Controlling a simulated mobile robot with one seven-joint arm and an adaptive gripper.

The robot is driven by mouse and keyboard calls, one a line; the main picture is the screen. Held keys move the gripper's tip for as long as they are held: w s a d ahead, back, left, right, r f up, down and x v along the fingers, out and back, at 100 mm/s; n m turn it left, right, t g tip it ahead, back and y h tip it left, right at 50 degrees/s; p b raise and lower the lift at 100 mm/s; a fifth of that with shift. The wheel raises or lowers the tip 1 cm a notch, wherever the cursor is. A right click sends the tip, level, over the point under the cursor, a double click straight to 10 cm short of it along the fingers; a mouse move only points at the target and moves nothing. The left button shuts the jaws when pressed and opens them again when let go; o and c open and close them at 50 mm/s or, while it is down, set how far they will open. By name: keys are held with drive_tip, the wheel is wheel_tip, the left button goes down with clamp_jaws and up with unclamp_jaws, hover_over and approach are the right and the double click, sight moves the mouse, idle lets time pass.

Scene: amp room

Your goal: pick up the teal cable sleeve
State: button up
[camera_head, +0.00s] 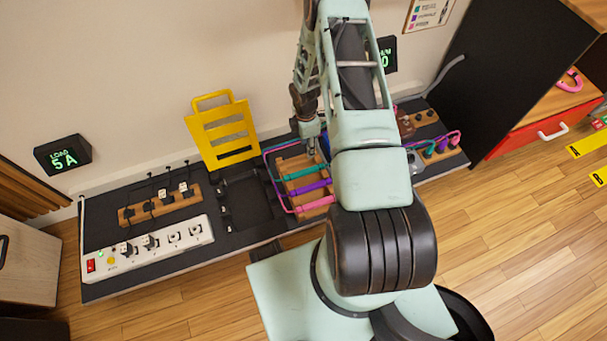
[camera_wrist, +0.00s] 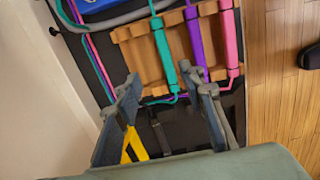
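The teal cable sleeve (camera_head: 307,173) lies on a wooden rack on the dark bench, beside a purple sleeve and a pink sleeve. In the wrist view the teal sleeve (camera_wrist: 164,52) runs lengthwise, with its near end ahead of the gap between my fingers. My gripper (camera_wrist: 160,82) is open and nothing shows between its fingertips. In the head view my gripper (camera_head: 312,150) points down by the rack, close to the far end of the teal sleeve. Whether a finger touches the rack or sleeve, I cannot tell.
The purple sleeve (camera_wrist: 195,40) and the pink sleeve (camera_wrist: 229,38) lie parallel to the right. The wooden rack (camera_wrist: 140,70) has raised edges. A yellow stand (camera_head: 222,132) and a white power strip (camera_head: 150,246) are to the left. The wall is close behind.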

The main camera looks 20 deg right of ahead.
drive_tip(key=b, duration=0.2)
hover_over(304, 171)
drive_tip(key=f, duration=0.9)
drive_tip(key=shift+s+d+f, duration=0.1)
drive_tip(key=shift+d+f, duration=0.15)
drive_tip(key=shift+a+f+b, duration=0.15)
drive_tip(key=shift+f+b, duration=0.5)
drive_tip(key=shift+f, duration=0.85)
drive_tip(key=shift+a+f+b, duration=0.1)
drive_tip(key=shift+f+b, duration=0.5)
drive_tip(key=shift+f, duration=0.85)
drive_tip(key=shift+c, duration=0.3)
clamp_jaws()
